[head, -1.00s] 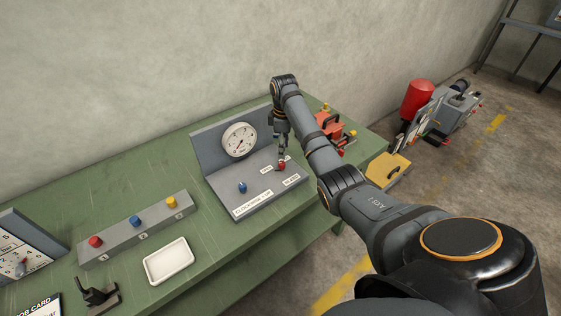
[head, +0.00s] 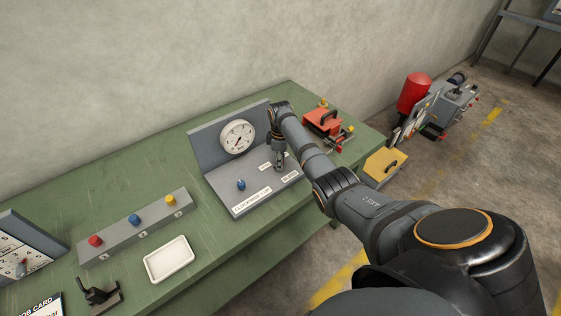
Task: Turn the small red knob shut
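A grey panel (head: 222,193) with a dial gauge (head: 237,137) on its upright back stands on the green bench. A blue knob (head: 241,185) sits on its sloped front, beside printed labels. My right gripper (head: 280,166) points down over the right part of that front, at the place of the small red knob. The red knob is hidden behind the gripper. Whether the fingers are around it, touching it or open cannot be told at this size. My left gripper is not in view.
A grey box with red, blue and yellow buttons (head: 134,220) and a white tray (head: 169,259) stand left of the panel. A red toolbox-like case (head: 321,121) is behind my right arm. A black lever (head: 98,292) is at the lower left.

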